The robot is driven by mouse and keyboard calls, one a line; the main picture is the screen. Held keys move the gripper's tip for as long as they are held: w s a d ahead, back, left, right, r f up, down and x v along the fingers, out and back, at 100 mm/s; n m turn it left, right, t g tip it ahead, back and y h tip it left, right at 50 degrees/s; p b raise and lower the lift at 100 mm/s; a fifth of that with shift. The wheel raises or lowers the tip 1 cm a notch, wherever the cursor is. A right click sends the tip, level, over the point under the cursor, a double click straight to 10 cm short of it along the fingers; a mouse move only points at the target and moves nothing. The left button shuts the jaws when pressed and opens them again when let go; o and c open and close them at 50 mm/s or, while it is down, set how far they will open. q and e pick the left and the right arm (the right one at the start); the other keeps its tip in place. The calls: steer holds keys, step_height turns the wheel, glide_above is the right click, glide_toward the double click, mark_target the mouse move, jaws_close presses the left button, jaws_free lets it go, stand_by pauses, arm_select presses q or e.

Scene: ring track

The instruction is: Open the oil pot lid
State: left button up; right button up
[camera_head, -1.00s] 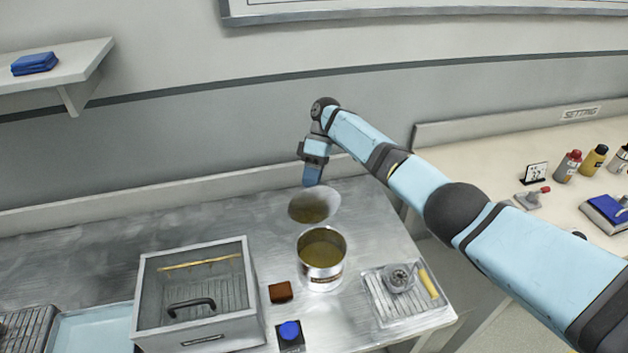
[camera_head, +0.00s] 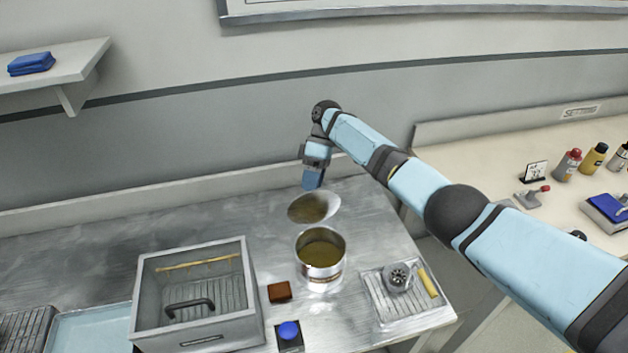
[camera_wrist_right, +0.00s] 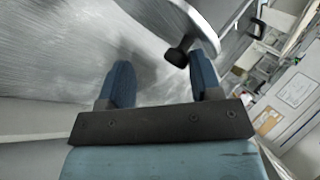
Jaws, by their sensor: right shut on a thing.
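The oil pot (camera_head: 322,272) is a round metal can with a label, standing on the steel table. Its top is uncovered and yellowish oil shows inside. The round metal lid (camera_head: 326,205) is tilted at the far side of the pot, with a brownish reflection on it. My right gripper (camera_head: 313,184) is at the lid's far side, holding it. In the right wrist view the lid's rim (camera_wrist_right: 196,18) and its black knob (camera_wrist_right: 179,52) show by the right-hand fingertip; the exact contact is unclear. My left gripper is not in view.
A glass-topped box (camera_head: 200,340) with a black handle stands left of the pot. A brown block (camera_head: 279,292) and a blue button (camera_head: 289,331) are near it. A tray (camera_head: 405,312) with a metal part lies to the right. The table's back left is clear.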

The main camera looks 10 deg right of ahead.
arm_select(q)
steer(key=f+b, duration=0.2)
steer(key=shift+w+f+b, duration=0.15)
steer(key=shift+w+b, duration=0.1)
steer(key=shift+b, duration=0.1)
arm_select(e)
steer(key=v, duration=1.2)
steer(key=shift+f, duration=0.1)
